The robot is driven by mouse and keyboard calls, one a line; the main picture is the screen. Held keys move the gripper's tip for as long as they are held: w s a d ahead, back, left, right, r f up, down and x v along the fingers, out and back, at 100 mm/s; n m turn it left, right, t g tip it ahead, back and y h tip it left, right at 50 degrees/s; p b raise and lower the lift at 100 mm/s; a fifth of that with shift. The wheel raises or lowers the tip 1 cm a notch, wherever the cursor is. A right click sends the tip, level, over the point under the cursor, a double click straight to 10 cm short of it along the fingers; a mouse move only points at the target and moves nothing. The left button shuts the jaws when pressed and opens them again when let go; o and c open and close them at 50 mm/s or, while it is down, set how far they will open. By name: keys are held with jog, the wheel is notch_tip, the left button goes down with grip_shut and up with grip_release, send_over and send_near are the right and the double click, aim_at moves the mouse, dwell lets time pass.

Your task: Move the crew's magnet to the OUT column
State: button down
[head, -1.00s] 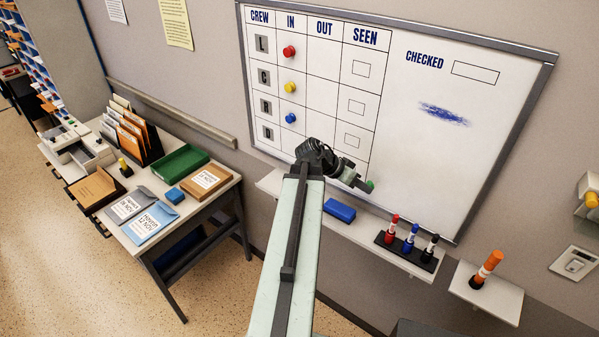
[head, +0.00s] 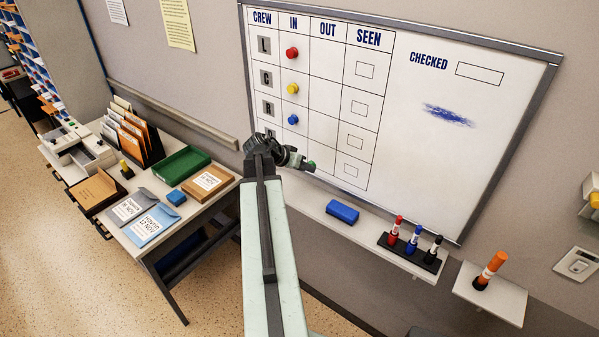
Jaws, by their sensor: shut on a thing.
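The whiteboard (head: 480,60) has a grid with CREW, IN, OUT and SEEN columns. A red magnet (head: 292,54), a yellow magnet (head: 293,89) and a blue magnet (head: 293,120) sit in the IN column. My gripper (head: 308,164) is shut on a green magnet (head: 311,166). In the picture, the green magnet lies over the lower edge of the grid, near the line between IN and OUT in the bottom row. I cannot tell whether it touches the board. My arm hides part of the bottom row. The OUT column (head: 323,92) is bare in the upper rows.
Below the board, a ledge holds a blue eraser (head: 342,212) and a marker stand (head: 410,256) with three markers. An orange marker (head: 490,270) stands on a small shelf at right. A desk (head: 207,213) with trays and folders is at left.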

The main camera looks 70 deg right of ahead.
jog(key=shift+s+d, duration=0.2)
jog(key=shift+d, duration=0.6)
jog(key=shift+s+d, duration=0.25)
jog(key=shift+d, duration=0.5)
jog(key=shift+s+d, duration=0.2)
jog(key=shift+d, duration=0.6)
jog(key=shift+d, duration=0.2)
jog(key=c, duration=1.1)
grip_release()
jog(key=shift+a, duration=0.1)
jog(key=p+v, duration=0.5)
jog(key=v, duration=0.2)
jog(key=shift+w+a+r, duration=0.1)
jog(key=shift+a+r, duration=0.1)
jog(key=shift+a, duration=0.05)
jog(key=shift+w, duration=0.1)
